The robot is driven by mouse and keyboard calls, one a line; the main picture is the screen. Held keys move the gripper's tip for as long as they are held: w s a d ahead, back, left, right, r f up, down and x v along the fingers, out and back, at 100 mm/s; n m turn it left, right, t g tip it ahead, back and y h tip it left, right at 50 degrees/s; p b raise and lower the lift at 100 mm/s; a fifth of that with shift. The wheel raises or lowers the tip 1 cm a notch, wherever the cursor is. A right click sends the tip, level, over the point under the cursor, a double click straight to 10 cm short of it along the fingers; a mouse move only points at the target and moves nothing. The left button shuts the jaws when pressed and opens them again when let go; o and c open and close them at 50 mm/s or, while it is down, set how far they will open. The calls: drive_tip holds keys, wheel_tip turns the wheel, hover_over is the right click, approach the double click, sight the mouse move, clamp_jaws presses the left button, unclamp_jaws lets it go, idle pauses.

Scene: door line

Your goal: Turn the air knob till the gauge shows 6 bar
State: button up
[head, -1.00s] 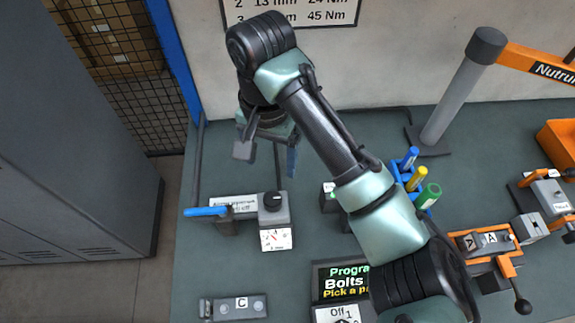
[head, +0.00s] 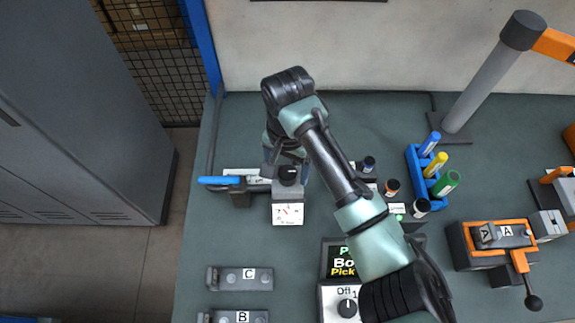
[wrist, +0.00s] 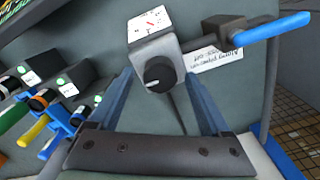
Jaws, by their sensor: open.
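The black air knob (head: 288,175) sits on a grey regulator block at the left of the bench; the wrist view shows it too (wrist: 160,74), with a pale pointer line. The white gauge (head: 287,214) is on the near side of the block. In the wrist view its face (wrist: 151,22) shows red markings, but the reading is too small to tell. My gripper (head: 286,164) is open and empty over the knob. In the wrist view its two blue fingers lie on either side of the knob; I cannot tell whether they touch it.
A blue-handled lever (head: 219,181) stands just left of the knob. Several small round-topped parts and a blue marker rack (head: 416,166) are to the right. A black display (head: 340,258) and blocks C (head: 241,279) and B (head: 235,316) are nearer.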

drive_tip(key=shift+c, duration=0.2)
clamp_jaws()
drive_tip(key=shift+r+p, duration=0.2)
drive_tip(key=shift+p, duration=0.4)
